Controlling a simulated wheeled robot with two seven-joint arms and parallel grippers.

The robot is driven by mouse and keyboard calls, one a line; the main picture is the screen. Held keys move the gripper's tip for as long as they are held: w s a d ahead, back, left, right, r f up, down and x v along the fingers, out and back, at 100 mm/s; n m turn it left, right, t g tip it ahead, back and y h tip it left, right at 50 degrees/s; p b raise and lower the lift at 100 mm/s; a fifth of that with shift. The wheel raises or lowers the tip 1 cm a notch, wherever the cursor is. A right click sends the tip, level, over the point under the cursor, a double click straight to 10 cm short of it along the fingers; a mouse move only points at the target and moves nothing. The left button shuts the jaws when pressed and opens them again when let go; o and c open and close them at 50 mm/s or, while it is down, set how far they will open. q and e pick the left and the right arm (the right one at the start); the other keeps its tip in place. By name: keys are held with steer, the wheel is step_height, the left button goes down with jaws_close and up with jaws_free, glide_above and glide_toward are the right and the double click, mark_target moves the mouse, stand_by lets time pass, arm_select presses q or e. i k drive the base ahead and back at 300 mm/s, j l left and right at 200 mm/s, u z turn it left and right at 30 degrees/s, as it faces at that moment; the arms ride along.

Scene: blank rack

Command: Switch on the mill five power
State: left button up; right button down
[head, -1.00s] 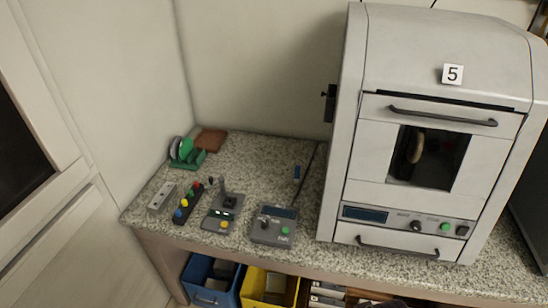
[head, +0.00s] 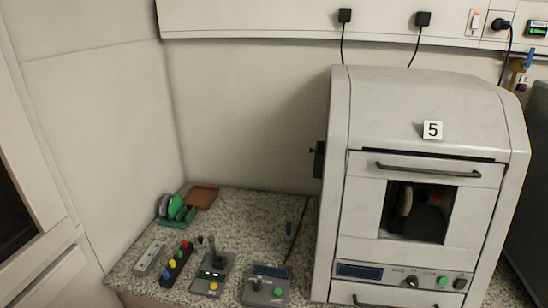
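The mill five (head: 420,110) is a large grey cabinet on the counter, marked with a "5" label (head: 432,130). Its front has a window, a dark display (head: 359,271), a black knob (head: 411,281), a green button (head: 442,281) and a dark switch (head: 460,283) at the right end of the panel. The display looks unlit. On the wall rail above are a white switch with an orange-red mark (head: 475,21), a black plug in a socket (head: 501,24) and a small unit with a green-lit display (head: 538,29). Neither of my grippers is in view.
On the speckled counter (head: 245,225) left of the mill stand two small control boxes (head: 213,273) (head: 266,286), a strip of coloured knobs (head: 176,264), a grey strip (head: 150,258) and green discs in a holder (head: 177,211). A blue-handled valve (head: 524,63) is at the upper right.

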mark_target(460, 284)
steer(key=z, duration=1.45)
